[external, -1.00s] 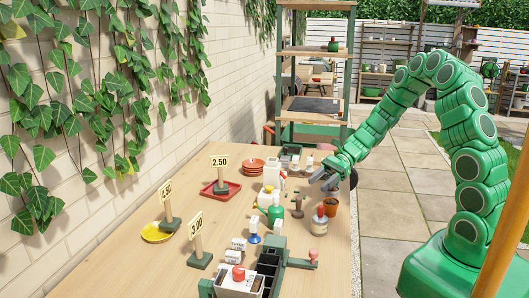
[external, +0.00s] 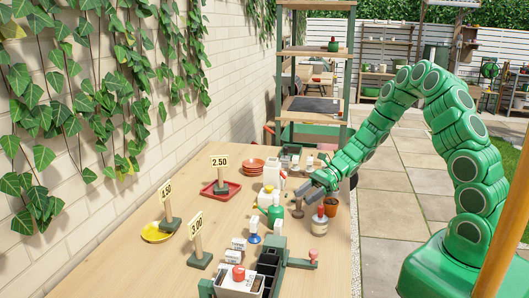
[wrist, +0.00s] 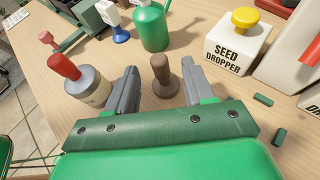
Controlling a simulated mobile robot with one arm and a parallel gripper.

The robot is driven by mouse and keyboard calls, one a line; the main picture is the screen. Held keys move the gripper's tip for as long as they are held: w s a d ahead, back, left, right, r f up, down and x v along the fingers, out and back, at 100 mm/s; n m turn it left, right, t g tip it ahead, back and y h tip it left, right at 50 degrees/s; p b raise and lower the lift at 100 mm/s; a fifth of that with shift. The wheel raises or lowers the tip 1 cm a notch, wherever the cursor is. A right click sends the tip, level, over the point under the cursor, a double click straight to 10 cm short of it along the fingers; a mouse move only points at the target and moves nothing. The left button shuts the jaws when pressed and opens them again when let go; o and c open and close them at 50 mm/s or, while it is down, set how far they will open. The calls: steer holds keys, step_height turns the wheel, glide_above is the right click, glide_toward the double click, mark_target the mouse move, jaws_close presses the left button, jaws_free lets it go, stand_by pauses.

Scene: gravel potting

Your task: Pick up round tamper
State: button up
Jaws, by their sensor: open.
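The round tamper (wrist: 160,68) has a brown knobbed handle and a wider round base. It stands upright on the table and shows between the fingers in the wrist view. In the external view the tamper (external: 297,209) is partly covered by my gripper (external: 306,190). My gripper (wrist: 159,80) is open, with one grey finger on each side of the tamper. A gap shows between each finger and the handle, and nothing is held.
A red-knobbed jar (wrist: 88,88) stands close to the left finger. A green bottle (wrist: 152,25), a blue-based stamp (wrist: 118,28) and a white seed dropper (wrist: 237,48) stand beyond. Small green blocks (wrist: 263,100) lie at the right. A terracotta pot (external: 331,206) stands by the table edge.

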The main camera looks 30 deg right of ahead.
mark_target(298, 207)
steer(key=shift+x, duration=1.1)
jaws_close()
